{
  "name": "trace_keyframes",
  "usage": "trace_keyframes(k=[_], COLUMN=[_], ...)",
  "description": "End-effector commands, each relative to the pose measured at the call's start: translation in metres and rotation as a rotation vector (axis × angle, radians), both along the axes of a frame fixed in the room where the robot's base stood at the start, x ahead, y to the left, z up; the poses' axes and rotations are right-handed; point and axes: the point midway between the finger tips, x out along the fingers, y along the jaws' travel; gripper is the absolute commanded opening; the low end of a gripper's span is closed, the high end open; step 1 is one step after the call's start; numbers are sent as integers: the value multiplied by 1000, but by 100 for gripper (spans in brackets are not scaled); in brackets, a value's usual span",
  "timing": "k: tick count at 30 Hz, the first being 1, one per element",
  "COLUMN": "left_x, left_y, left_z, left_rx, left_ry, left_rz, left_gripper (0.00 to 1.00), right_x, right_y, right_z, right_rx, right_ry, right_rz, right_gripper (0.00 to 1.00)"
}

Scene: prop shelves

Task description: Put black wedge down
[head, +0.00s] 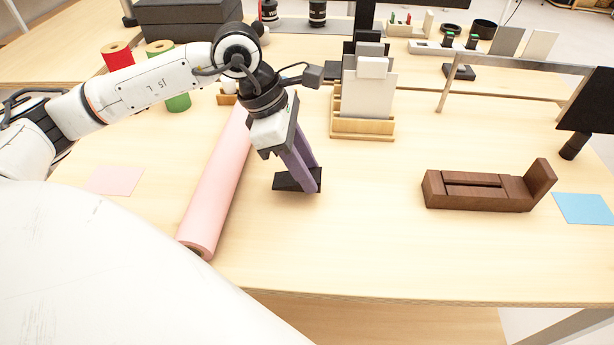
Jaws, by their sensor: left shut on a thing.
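The black wedge (286,182) is a small flat dark piece low over the light wooden table, right of the pink roll. My left gripper (313,186) points down with its purple fingers shut on the wedge. The fingers hide part of it. I cannot tell whether the wedge touches the table. My right gripper is not in view.
A pink roll (215,190) lies just left of my left gripper. A wooden card holder (362,127) stands behind it. A brown wooden block set (480,190) and a blue sheet (583,208) lie to the right. The table (370,235) is clear in front.

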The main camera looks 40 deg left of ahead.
Motion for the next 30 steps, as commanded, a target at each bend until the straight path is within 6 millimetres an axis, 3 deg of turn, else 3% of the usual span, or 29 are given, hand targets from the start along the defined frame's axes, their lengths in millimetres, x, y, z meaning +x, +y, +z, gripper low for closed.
trace_keyframes(k=[5,15,16,19,30], left_x=[-1,0,0,0,0], left_y=[0,0,0,0,0], left_z=[-25,-30,-30,-29,-24], left_rx=[-1,0,0,0,0], left_ry=[3,1,1,1,1], left_rz=[0,0,0,0,0], left_gripper=[8,8,32,49,49], right_x=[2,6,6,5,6], right_y=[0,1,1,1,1], right_z=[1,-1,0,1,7], right_rx=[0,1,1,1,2], right_ry=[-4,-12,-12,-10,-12], right_rz=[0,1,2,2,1], right_gripper=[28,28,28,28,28])
